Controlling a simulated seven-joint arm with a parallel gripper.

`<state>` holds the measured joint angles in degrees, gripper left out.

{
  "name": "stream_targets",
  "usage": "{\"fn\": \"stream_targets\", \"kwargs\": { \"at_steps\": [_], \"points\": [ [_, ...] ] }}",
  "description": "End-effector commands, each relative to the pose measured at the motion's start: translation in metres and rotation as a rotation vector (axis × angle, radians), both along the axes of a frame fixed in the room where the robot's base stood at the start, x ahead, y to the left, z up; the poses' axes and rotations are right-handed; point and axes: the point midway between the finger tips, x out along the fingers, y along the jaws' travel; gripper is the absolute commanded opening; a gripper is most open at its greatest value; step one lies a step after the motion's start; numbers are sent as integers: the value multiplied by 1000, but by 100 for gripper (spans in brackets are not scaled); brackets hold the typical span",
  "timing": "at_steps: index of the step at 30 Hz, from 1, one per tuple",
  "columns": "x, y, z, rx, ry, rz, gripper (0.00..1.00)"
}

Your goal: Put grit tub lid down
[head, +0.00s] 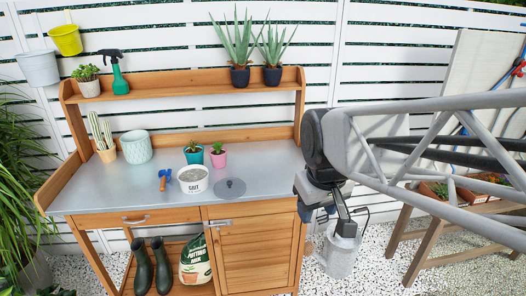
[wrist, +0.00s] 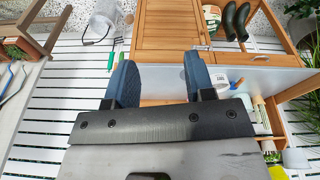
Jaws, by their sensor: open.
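The grit tub lid (head: 230,187) is a flat grey disc with a small knob. It lies on the grey bench top (head: 130,193), just right of the grit tub and apart from it. The grit tub (head: 193,187) is white, labelled and uncovered, with grey grit showing inside. It also shows partly in the wrist view (wrist: 217,84), beside a finger. My gripper (head: 343,222) is off the bench's right end, away from the lid. In the wrist view its two blue fingers (wrist: 158,70) are spread with nothing between them. I cannot make out the lid there.
A blue-handled tool (head: 165,179) lies left of the tub. Small teal (head: 193,154) and pink (head: 218,159) plant pots stand behind it. A metal bucket (head: 338,258) is on the gravel below my gripper. A wooden stand (head: 425,235) is at right. The bench's front left is clear.

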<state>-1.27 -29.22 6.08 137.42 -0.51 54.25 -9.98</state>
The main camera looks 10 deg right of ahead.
Motion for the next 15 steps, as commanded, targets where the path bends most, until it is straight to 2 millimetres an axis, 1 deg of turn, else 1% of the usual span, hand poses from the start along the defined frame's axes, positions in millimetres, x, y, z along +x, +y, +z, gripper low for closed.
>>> {"fn": "stream_targets", "kwargs": {
  "at_steps": [1, 3, 6, 10, 15],
  "points": [
    [-15, -2, -3, 5, -8, -34, 49],
    [-31, -5, -8, 14, -15, -82, 49],
    [-51, -8, -14, 25, -24, -140, 49],
    [-68, -10, -20, 35, -31, -191, 49],
    [-76, -11, -24, 40, -33, -216, 49]
  ]
}}
